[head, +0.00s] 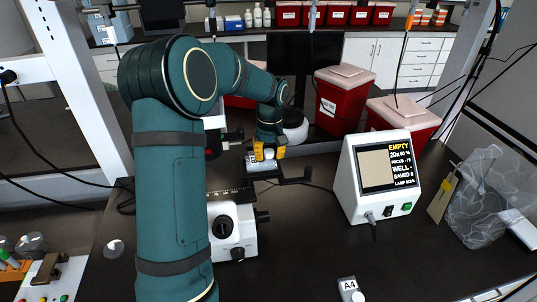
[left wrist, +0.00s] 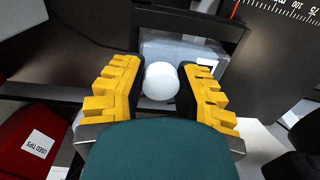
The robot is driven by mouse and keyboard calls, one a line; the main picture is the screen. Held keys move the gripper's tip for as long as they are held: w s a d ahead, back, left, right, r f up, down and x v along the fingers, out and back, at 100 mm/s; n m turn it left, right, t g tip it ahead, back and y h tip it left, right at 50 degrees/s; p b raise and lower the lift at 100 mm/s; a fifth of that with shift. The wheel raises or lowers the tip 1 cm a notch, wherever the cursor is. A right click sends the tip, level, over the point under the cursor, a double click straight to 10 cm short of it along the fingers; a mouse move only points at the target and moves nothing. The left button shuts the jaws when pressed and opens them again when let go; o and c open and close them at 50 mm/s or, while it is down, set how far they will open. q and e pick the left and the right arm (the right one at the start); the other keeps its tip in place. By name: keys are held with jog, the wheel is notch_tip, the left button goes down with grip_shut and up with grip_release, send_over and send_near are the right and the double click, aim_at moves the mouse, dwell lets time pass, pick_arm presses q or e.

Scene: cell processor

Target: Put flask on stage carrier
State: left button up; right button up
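The flask (head: 263,165) is a clear, flat vessel with a white cap (left wrist: 160,82). It lies at the microscope's stage, next to the black stage carrier (head: 295,180). In the left wrist view its clear body (left wrist: 190,52) is within or just over a dark frame; I cannot tell whether it rests on it. My left gripper (head: 269,151) has yellow fingers on both sides of the cap, and they appear to touch it. The same fingers show in the left wrist view (left wrist: 160,85). My right gripper is not in view.
The white microscope base (head: 233,228) stands beside my left arm. A white display unit (head: 381,178) reading EMPTY is to the right. Red bins (head: 340,105) stand behind. An item labelled A4 (head: 349,286) is at the front edge. Bare dark bench lies between.

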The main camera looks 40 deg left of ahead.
aim_at(270, 151)
pick_arm(q)
jog(key=shift+o, duration=1.1)
jog(key=shift+s+r, duration=0.1)
jog(key=shift+r, duration=0.05)
jog(key=shift+r, duration=0.1)
notch_tip(270, 151, up, 12)
jog(key=shift+w+p, duration=0.25)
jog(key=shift+p, duration=0.15)
jog(key=shift+d+f, duration=0.1)
jog(key=shift+f, duration=0.1)
